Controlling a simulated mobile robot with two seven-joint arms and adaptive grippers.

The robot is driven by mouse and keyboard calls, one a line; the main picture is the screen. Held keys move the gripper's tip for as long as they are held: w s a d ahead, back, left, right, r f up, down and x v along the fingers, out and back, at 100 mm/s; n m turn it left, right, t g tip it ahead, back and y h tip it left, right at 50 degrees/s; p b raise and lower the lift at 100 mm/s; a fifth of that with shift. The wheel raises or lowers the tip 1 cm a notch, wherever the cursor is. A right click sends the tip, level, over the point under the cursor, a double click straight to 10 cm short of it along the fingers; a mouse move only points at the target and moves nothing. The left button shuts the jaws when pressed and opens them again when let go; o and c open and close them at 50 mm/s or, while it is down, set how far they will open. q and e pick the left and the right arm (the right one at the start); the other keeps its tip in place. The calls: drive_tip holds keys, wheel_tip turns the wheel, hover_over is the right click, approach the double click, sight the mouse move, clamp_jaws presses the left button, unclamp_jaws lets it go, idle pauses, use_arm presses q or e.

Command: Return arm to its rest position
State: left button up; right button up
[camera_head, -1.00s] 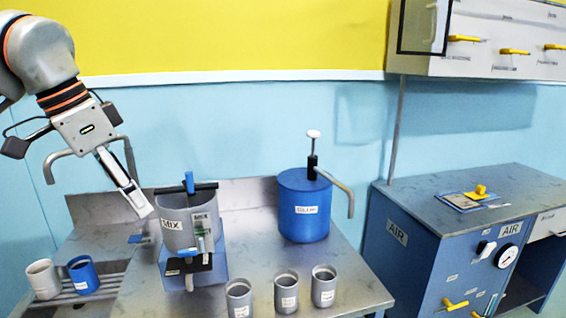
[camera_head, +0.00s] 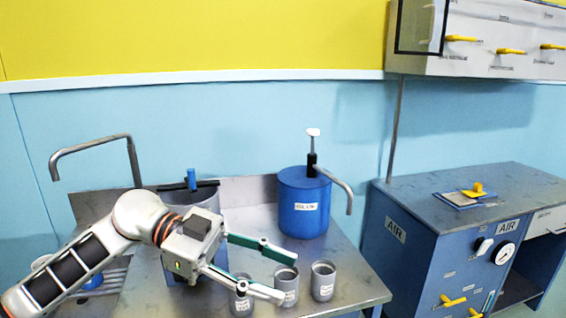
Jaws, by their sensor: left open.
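My left arm (camera_head: 95,255) comes in from the lower left and reaches across the front of the metal counter. My left gripper (camera_head: 288,278) is open, its two fingers spread apart and pointing right. The fingers overlap the small grey cups in the picture; I cannot tell whether they touch any. No object shows held in it. My right gripper is not in view.
Small grey cups stand at the front: the left one (camera_head: 241,300), the middle one (camera_head: 286,287) and the right one (camera_head: 323,281). A blue pump container (camera_head: 304,205) stands behind them. A bent tap (camera_head: 92,143) rises at the left. A blue cabinet (camera_head: 420,255) stands right.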

use_arm(q)
drive_tip(key=w+a+f+n+t+h, duration=0.4)
drive_tip(key=w+f+n+t, duration=0.5)
drive_tip(key=t, duration=0.8)
drive_tip(key=s+a+f+n+t+y, duration=0.1)
drive_tip(key=a+f+n+t+y, duration=0.15)
drive_tip(key=f+n+y, duration=0.35)
drive_tip(key=a+f+n+t+y, duration=0.2)
drive_tip(key=a+f+y, duration=0.15)
drive_tip(key=f, duration=0.35)
drive_tip(key=s+a+f+n+g+y, duration=0.1)
drive_tip(key=s+a+f+g+y, duration=0.2)
drive_tip(key=s+f, duration=0.6)
drive_tip(key=s+a+f+n+g+y, duration=0.1)
drive_tip(key=s+a+f+g+y, duration=0.3)
drive_tip(key=f, duration=1.4)
drive_tip(key=s+a, duration=0.3)
drive_tip(key=s, duration=0.3)
drive_tip(key=shift+s+a+f, duration=0.2)
drive_tip(key=shift+a, duration=0.1)
drive_tip(key=shift+g, duration=0.25)
